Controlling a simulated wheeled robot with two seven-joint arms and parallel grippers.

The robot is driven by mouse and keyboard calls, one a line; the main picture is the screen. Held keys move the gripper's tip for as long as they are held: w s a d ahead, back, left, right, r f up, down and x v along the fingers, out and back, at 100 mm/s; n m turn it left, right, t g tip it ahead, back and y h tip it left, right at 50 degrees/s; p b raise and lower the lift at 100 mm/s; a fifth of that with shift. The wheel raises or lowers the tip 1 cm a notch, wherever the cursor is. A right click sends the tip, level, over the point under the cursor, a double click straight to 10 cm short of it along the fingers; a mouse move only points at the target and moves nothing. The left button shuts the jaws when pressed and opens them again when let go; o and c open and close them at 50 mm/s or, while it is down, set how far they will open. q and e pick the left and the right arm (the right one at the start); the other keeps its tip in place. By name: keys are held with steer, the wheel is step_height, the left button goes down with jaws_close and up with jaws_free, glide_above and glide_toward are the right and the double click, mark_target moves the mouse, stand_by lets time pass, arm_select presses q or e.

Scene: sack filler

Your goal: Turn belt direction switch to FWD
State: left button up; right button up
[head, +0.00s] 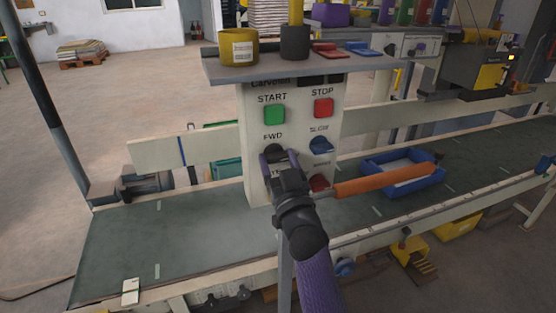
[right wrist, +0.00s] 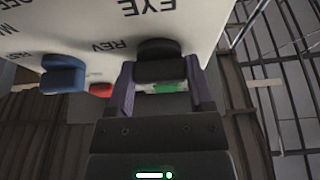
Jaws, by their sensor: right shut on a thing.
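The white control panel (head: 252,133) stands behind the belt. A black knob (head: 274,150) sits under its FWD label; in the right wrist view the knob (right wrist: 158,48) shows near the label REV. My right gripper (head: 279,158) is shut on this knob, with one purple finger on each side of it. In the right wrist view the gripper (right wrist: 160,72) faces the panel, which appears upside down. The gripper hides the lower part of the knob in the head view, and I cannot read which way its pointer faces. My left gripper is not in view.
Green START (head: 274,114) and red STOP (head: 323,107) buttons are above. A blue knob (head: 321,145) and a red one (head: 318,183) are close on the right. An orange rod (head: 385,181) crosses in front of a blue tray (head: 431,178). A shelf (head: 225,72) with cups overhangs the panel.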

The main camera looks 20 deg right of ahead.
steer(key=c, duration=0.7)
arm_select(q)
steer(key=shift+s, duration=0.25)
arm_select(e)
steer(key=shift+o, duration=0.2)
